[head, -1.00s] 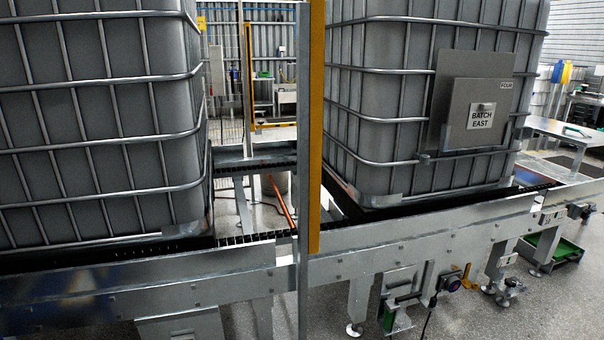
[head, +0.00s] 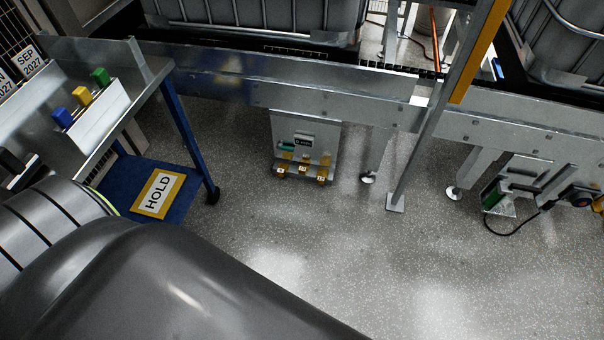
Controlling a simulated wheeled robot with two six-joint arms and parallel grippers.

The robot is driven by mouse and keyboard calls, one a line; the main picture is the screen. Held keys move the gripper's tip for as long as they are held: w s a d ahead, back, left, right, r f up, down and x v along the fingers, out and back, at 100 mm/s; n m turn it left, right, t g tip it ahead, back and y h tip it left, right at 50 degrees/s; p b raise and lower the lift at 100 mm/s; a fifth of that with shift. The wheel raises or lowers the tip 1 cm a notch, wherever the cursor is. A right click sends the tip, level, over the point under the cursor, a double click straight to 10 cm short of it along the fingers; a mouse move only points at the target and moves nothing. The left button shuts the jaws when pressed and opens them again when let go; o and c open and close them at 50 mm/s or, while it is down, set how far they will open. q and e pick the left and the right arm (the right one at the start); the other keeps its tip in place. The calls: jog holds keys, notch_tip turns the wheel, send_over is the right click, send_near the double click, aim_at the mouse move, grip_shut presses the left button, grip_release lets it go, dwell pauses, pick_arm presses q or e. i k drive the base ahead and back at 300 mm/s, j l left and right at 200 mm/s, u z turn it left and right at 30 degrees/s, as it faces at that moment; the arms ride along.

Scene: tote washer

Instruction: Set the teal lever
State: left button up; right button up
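A small teal part (head: 286,146) shows on the front of a grey box (head: 318,145) under the conveyor, at the picture's centre. It looks like the teal lever, but it is too small to tell its position. A small dark label plate (head: 304,140) sits to its right. Several brass-coloured fittings (head: 304,168) stick out along the box's lower edge. Neither gripper is in view. A large dark link of my own arm fills the lower left, in front of the floor and part of the trolley.
A trolley at the left has a metal top (head: 45,85) with blue, yellow and green blocks, and a blue lower shelf with a HOLD sign (head: 158,194). A steel post (head: 425,150) stands right of the box. The floor (head: 330,240) before the box is clear.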

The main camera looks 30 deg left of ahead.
aim_at(279, 146)
jog(key=u, duration=1.1)
